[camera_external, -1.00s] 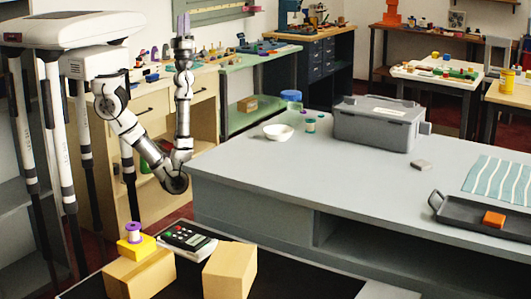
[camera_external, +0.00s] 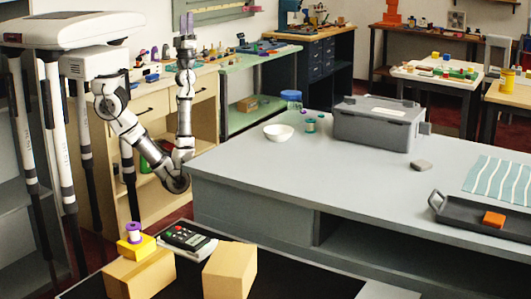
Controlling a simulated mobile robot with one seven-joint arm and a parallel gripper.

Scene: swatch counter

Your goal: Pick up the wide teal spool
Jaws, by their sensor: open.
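Two small spools stand upright on the grey counter (camera_external: 390,185), between the white bowl and the grey case. The nearer one (camera_external: 310,125) is teal and looks the wider. The other spool (camera_external: 321,117) is just behind it to the right and looks narrower; its colours are too small to tell well. My gripper (camera_external: 187,22) is raised at the upper left with its fingers pointing up. It is open and empty, far to the left of the spools and well above the counter.
The white bowl (camera_external: 278,132) and a blue-lidded jar (camera_external: 291,98) stand left of the spools. The grey case (camera_external: 378,123) stands right. A grey block (camera_external: 421,166), striped cloth (camera_external: 500,180) and dark tray (camera_external: 478,219) lie further right. The counter's front is clear.

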